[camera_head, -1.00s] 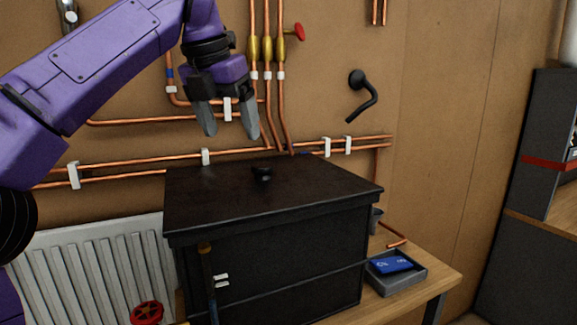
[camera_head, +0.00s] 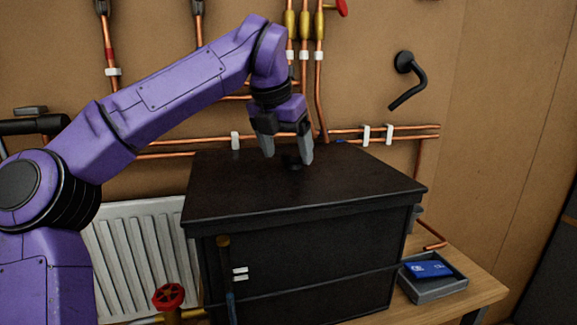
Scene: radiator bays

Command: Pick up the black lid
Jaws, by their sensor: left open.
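The black lid (camera_head: 330,190) is the flat top of a large black box (camera_head: 300,255) on a wooden bench. A small dark knob (camera_head: 292,163) stands near the middle of the lid. My left gripper (camera_head: 288,158) points down over the knob with its two grey fingers apart. The fingers appear on either side of the knob in the picture, partly in front of it. I cannot tell whether they touch it. My right gripper is not in view.
A grey tray (camera_head: 432,290) with a blue packet (camera_head: 429,268) sits on the bench (camera_head: 475,291) right of the box. A white radiator (camera_head: 135,255) and a red valve wheel (camera_head: 168,297) are at left. Copper pipes (camera_head: 385,136) and a black hook (camera_head: 411,80) are on the wall behind.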

